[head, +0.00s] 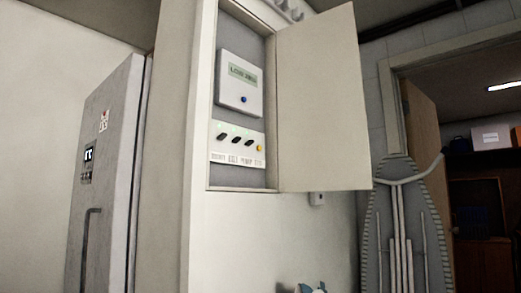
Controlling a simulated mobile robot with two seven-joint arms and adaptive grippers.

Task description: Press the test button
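An open wall cabinet (242,187) shows in the upper middle of the head view. Its door (320,105) is swung out to the right. Inside, a white meter box (239,85) has a small display and a blue button (244,99). Below it is a switch panel (235,155) with several dark switches and small green lights. A round yellow button (259,148) sits at the panel's right end. The labels under the switches are too blurred to read surely. Neither of my grippers is in view.
A grey fridge-like appliance (105,180) with a handle stands at the left. An ironing board (405,230) stands upright at the right, beside a doorway to a darker room with boxes (490,138).

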